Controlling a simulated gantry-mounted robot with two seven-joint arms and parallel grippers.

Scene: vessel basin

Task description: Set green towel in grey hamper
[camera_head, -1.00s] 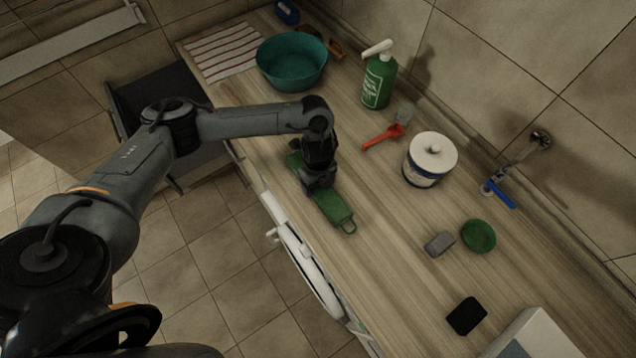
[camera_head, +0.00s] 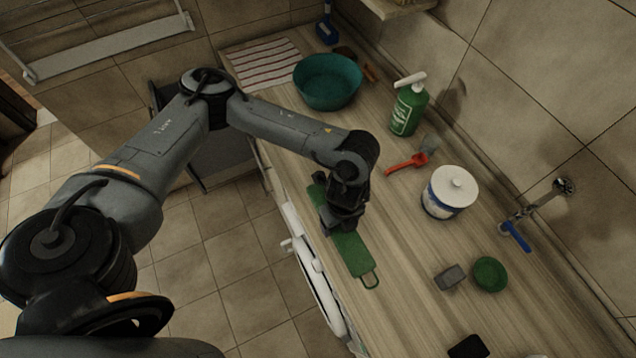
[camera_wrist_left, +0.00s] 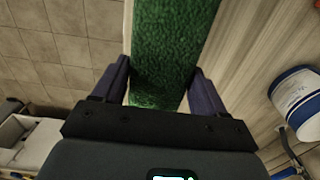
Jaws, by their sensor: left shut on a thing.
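The green towel (camera_head: 349,250) lies long and flat along the front edge of the wooden counter, with a loop at its near end. My left gripper (camera_head: 340,227) is over its middle, pointing down, and is shut on it. In the left wrist view the towel (camera_wrist_left: 172,50) runs between the two fingers (camera_wrist_left: 158,90). I cannot tell whether the towel is lifted off the counter. A dark grey open box (camera_head: 222,160), likely the grey hamper, stands on the floor left of the counter, partly hidden by my left arm. My right gripper is not in view.
A teal basin (camera_head: 328,82) and striped cloth (camera_head: 262,64) are at the counter's far end. A white rail (camera_head: 312,265) runs along the counter front.

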